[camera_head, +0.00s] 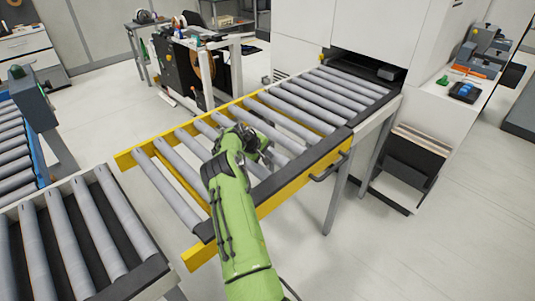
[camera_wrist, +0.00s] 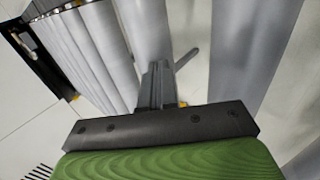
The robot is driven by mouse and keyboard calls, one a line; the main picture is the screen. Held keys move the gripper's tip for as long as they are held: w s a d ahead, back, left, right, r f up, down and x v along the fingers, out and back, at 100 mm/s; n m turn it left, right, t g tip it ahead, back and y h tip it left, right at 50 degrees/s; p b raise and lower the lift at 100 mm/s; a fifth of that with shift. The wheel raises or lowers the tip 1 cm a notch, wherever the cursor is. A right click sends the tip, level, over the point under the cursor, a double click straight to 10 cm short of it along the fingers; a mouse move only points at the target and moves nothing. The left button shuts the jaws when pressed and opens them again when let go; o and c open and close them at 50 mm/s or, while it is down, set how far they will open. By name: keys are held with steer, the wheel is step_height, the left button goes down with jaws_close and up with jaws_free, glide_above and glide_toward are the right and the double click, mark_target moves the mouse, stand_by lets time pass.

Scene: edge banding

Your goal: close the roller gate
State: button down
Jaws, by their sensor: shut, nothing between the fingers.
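The roller gate is a yellow-framed section of grey rollers (camera_head: 165,186) in the middle of the head view. It lies roughly level beside the fixed rollers that lead into the white machine. A dark handle (camera_head: 330,168) is on its right-hand yellow side rail. My gripper (camera_head: 264,154) is over the gate's rollers, to the left of the handle and apart from it. In the wrist view my gripper (camera_wrist: 158,82) is shut and empty, with grey rollers (camera_wrist: 92,50) behind it. My green arm hides part of the gate.
A separate roller table (camera_head: 80,235) stands at the lower left, with a gap between it and the gate's yellow end. The white machine (camera_head: 300,35) stands behind. A cart with reels (camera_head: 195,65) is at the back left. Floor is clear at the lower right.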

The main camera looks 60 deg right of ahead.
steer(key=shift+s+f, duration=0.3)
steer(key=shift+f, duration=0.1)
steer(key=d+r+p+v, duration=0.1)
steer(key=v, duration=1.3)
steer(key=shift+r+p, duration=0.35)
steer(key=shift+p, duration=0.05)
steer(key=shift+w+d, duration=0.1)
steer(key=shift+w, duration=0.05)
